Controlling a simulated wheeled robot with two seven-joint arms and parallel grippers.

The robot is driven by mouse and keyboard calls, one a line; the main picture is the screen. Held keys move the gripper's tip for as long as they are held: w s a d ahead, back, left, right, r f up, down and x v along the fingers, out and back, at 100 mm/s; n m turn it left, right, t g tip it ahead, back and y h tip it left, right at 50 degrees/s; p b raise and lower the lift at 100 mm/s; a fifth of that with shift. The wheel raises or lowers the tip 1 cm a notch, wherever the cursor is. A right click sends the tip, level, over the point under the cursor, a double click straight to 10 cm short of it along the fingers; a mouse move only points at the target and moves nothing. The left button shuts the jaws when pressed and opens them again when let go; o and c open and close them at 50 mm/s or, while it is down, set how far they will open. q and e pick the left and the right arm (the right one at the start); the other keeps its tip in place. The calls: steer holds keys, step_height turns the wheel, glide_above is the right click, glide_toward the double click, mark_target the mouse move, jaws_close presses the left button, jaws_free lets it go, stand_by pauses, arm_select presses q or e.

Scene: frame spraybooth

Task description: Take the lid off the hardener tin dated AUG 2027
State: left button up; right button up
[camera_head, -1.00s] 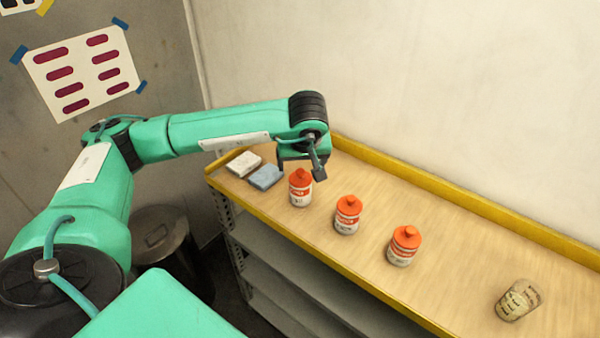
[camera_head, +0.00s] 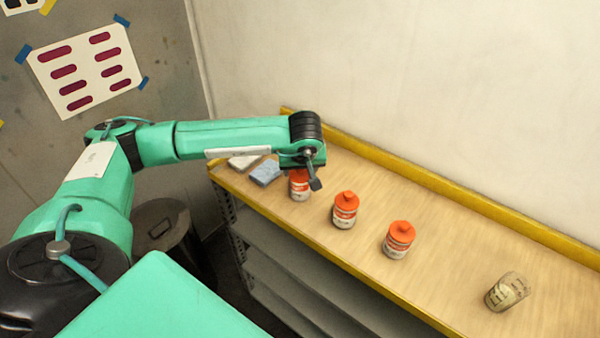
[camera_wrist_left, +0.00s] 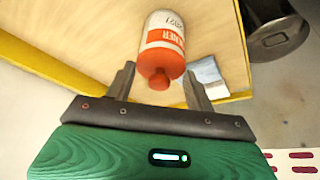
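Three white tins with orange labels and orange knobbed lids stand in a row on the shelf top: a left tin (camera_head: 299,190), a middle tin (camera_head: 345,212) and a right tin (camera_head: 398,241). Their dates are too small to read. My left gripper (camera_head: 314,180) is over the left tin and hides part of its lid. In the left wrist view the gripper (camera_wrist_left: 160,79) is open, its fingers apart on either side of the lid knob of a tin (camera_wrist_left: 164,40). I cannot tell whether either finger touches it. My right gripper is not in view.
A beige printed cup (camera_head: 507,291) stands at the right of the shelf top (camera_head: 450,240). A blue pad (camera_head: 266,172) and a white pad (camera_head: 243,161) lie left of the tins. A yellow rim edges the shelf. A dark bin (camera_head: 160,232) stands on the floor.

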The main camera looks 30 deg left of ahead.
arm_select(q)
steer(key=shift+c, duration=0.6)
steer(key=shift+r, duration=0.1)
steer(key=shift+r, duration=0.25)
step_height(320, 180, up, 19)
steer(key=b, duration=0.6)
steer(key=shift+r, duration=0.15)
steer(key=shift+d, duration=0.1)
